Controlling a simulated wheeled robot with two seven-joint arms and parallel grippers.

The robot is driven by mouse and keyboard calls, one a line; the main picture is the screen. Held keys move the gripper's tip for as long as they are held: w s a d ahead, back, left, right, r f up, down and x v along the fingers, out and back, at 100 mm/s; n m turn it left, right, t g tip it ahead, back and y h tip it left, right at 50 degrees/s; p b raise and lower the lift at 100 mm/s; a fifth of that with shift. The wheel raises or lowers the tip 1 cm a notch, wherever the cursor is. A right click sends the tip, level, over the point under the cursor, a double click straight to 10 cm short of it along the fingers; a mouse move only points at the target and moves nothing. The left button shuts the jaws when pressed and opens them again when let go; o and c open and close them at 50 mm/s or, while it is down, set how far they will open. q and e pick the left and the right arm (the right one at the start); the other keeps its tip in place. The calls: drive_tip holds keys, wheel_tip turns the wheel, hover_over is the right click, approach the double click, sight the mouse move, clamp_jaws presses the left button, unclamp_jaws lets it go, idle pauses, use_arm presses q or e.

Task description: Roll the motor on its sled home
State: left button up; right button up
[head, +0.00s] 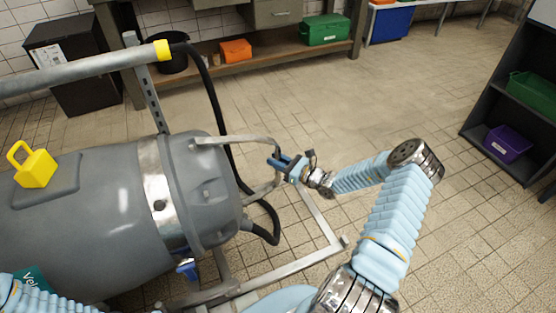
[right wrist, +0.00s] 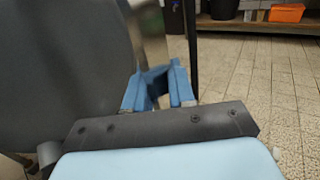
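The motor (head: 120,218) is a big grey cylinder lying on a metal sled, with a shiny band and a bolted end cover. A bent metal handle (head: 238,139) sticks out from that end. The sled's pale rails (head: 270,266) reach out on the floor below. My right gripper (head: 281,163) is at the handle's outer end. In the right wrist view its blue fingers (right wrist: 158,84) stand apart at a blurred metal bar (right wrist: 147,38); whether they clamp it I cannot tell. My left arm enters at bottom left; a blue piece under the motor, seemingly my left gripper (head: 187,269), is mostly hidden.
A black hose (head: 216,110) loops down past the motor's end. A grey pipe (head: 85,72) with a yellow end runs above it. A workbench with a green box (head: 325,29) stands behind, a dark shelf (head: 490,125) at right. Tiled floor between is clear.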

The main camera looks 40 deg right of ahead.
drive_tip(key=shift+o, duration=1.1)
drive_tip(key=shift+s+a+f, duration=0.1)
drive_tip(key=shift+s+a, duration=0.1)
drive_tip(key=shift+a, duration=0.15)
drive_tip(key=shift+o, duration=0.2)
drive_tip(key=shift+d, duration=0.1)
drive_tip(key=v, duration=1.3)
drive_tip(key=shift+s+d+b, duration=0.25)
drive_tip(key=shift+s+b, duration=0.1)
drive_tip(key=shift+b, duration=0.05)
